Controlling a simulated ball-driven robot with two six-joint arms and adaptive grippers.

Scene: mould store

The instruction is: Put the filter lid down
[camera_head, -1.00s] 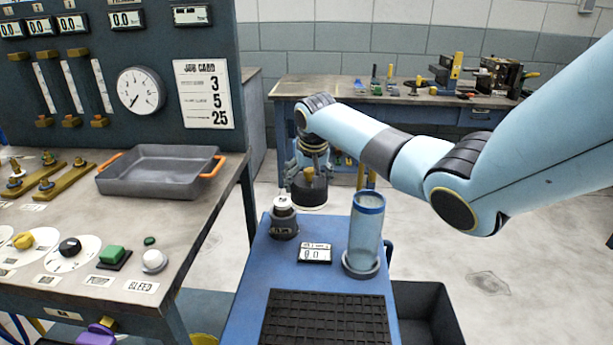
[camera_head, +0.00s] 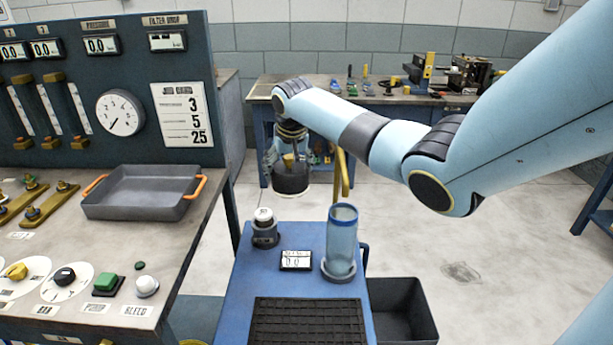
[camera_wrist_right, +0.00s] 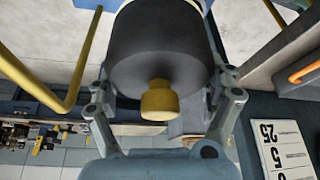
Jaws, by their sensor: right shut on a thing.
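The filter lid, a dark round cap with a pale underside (camera_head: 291,180), hangs in the air beyond the far end of the blue cart. In the right wrist view the lid (camera_wrist_right: 160,45) fills the upper middle, with its yellow knob (camera_wrist_right: 159,101) toward the camera. My right gripper (camera_head: 287,163) is shut on the lid, its fingers on either side. On the cart stands a clear blue-rimmed cylinder (camera_head: 341,241), upright and open at the top, apart from the lid. My left gripper is out of view.
The blue cart (camera_head: 222,318) also carries a white-topped grey fitting (camera_head: 264,231), a small display (camera_head: 296,261) and a black grid (camera_head: 307,322). At left, a bench holds a grey tray (camera_head: 143,207) with orange handles. A dark bin (camera_head: 405,329) stands right of the cart.

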